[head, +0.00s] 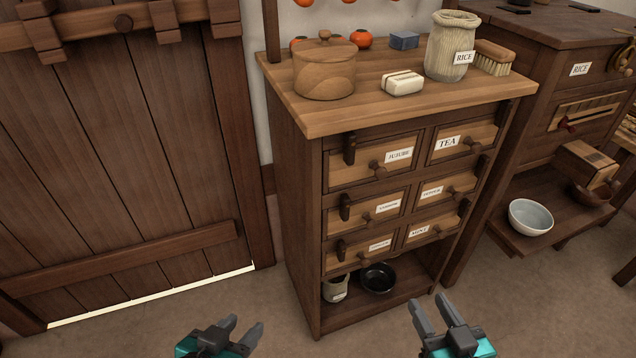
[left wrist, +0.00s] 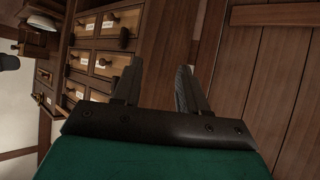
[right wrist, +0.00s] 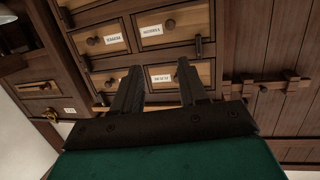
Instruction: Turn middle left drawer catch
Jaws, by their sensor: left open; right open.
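The drawer cabinet stands in the middle of the head view with three rows of two labelled drawers. The middle left drawer (head: 376,210) is closed and has a round knob. Its dark wooden catch (head: 345,207) stands upright at the drawer's left end. Similar catches sit at the top left drawer (head: 349,150) and bottom left drawer (head: 341,248). My left gripper (head: 243,328) is open and empty, low in front and left of the cabinet. My right gripper (head: 436,311) is open and empty, low in front of the cabinet's right side. Neither touches the cabinet.
The cabinet top (head: 300,115) holds a lidded wooden pot (head: 324,72), a wrapped block (head: 403,83), a rice sack (head: 450,50) and a brush (head: 493,57). A plank door (head: 130,150) is on the left. A shelf with a white bowl (head: 531,217) juts out at right. Floor in front is clear.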

